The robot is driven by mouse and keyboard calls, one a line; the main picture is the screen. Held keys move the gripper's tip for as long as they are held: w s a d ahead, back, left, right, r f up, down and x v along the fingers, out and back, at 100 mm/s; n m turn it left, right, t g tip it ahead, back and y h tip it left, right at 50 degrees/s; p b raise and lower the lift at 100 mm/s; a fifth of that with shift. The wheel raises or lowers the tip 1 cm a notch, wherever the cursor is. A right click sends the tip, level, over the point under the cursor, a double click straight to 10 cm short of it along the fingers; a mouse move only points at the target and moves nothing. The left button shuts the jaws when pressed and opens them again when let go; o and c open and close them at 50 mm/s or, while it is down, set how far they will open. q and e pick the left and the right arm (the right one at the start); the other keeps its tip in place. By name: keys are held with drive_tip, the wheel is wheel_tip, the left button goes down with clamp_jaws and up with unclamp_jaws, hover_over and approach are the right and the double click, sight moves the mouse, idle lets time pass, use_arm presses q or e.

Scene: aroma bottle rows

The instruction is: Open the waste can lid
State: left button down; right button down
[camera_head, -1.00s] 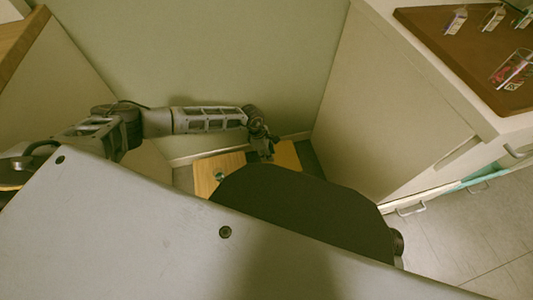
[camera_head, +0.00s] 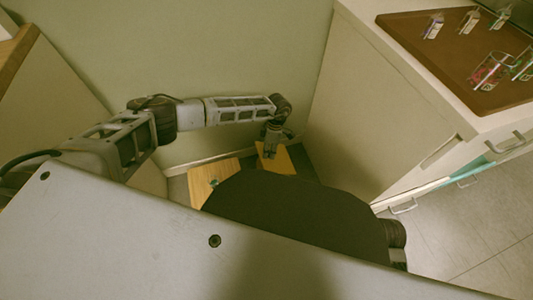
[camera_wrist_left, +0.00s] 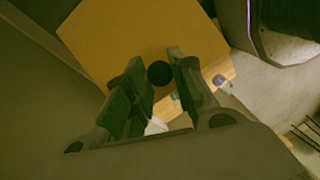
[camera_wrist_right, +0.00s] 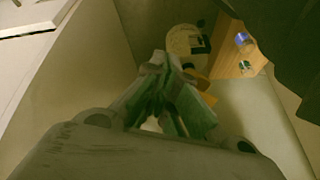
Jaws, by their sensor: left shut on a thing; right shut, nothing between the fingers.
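The waste can shows as a yellow wooden thing in the head view, with a left panel (camera_head: 209,179) and a right panel (camera_head: 275,159), partly hidden by my own body. My left gripper (camera_head: 271,150) is over the right panel. In the left wrist view my left gripper (camera_wrist_left: 159,80) is shut on a round black knob (camera_wrist_left: 159,73), with a flat wooden lid (camera_wrist_left: 125,38) behind it. In the right wrist view my right gripper (camera_wrist_right: 172,85) is shut and empty.
A cabinet (camera_head: 375,110) stands close on the right, with a brown tray (camera_head: 450,60) of small bottles on top. A wall (camera_head: 230,60) is behind the can, and another cabinet (camera_head: 60,100) is at the left. Floor (camera_head: 450,230) is clear at lower right.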

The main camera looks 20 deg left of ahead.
use_arm(q)
drive_tip(key=shift+w+d+r, duration=0.2)
drive_tip(key=shift+d, duration=0.1)
drive_tip(key=shift+w+r+y, duration=0.1)
drive_tip(key=shift+r+y, duration=0.05)
drive_tip(key=shift+y, duration=0.15)
drive_tip(key=shift+d, duration=0.1)
use_arm(e)
drive_tip(key=shift+s+a+f, duration=0.15)
drive_tip(key=shift+f, duration=0.65)
drive_tip(key=shift+r, duration=0.1)
use_arm(q)
drive_tip(key=c, duration=1.2)
unclamp_jaws()
drive_tip(key=shift+o, duration=0.2)
use_arm(e)
drive_tip(key=shift+w+r, duration=0.1)
drive_tip(key=shift+w, duration=0.1)
use_arm(q)
drive_tip(key=v, duration=1.2)
drive_tip(key=shift+w, duration=0.2)
